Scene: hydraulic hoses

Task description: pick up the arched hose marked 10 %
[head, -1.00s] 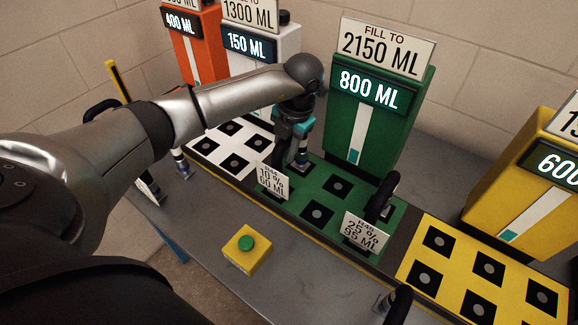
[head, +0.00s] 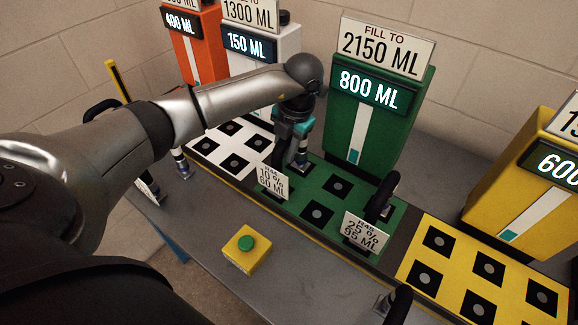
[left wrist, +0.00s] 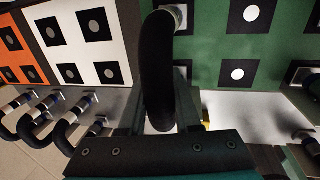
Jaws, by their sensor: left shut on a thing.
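The arched hose marked 10 % is a black tube in the left wrist view (left wrist: 157,62), with a metal fitting at its far end over the green panel (left wrist: 212,50). In the head view its white card (head: 272,183), reading 10 % and 60 ML, stands at the left end of the green panel (head: 327,167); the arm hides most of the hose. My left gripper (head: 284,166) points down there. In the left wrist view its fingers (left wrist: 160,95) are on both sides of the hose, shut on it. The near end of the hose is hidden behind the gripper. My right gripper is not in view.
A hose marked 25 % (head: 384,192) stands close by on the right of the green panel. The green 800 ML machine (head: 372,115) rises behind. A yellow box with a green button (head: 246,250) sits in front. Several hoses (left wrist: 72,125) lie to the left in the wrist view.

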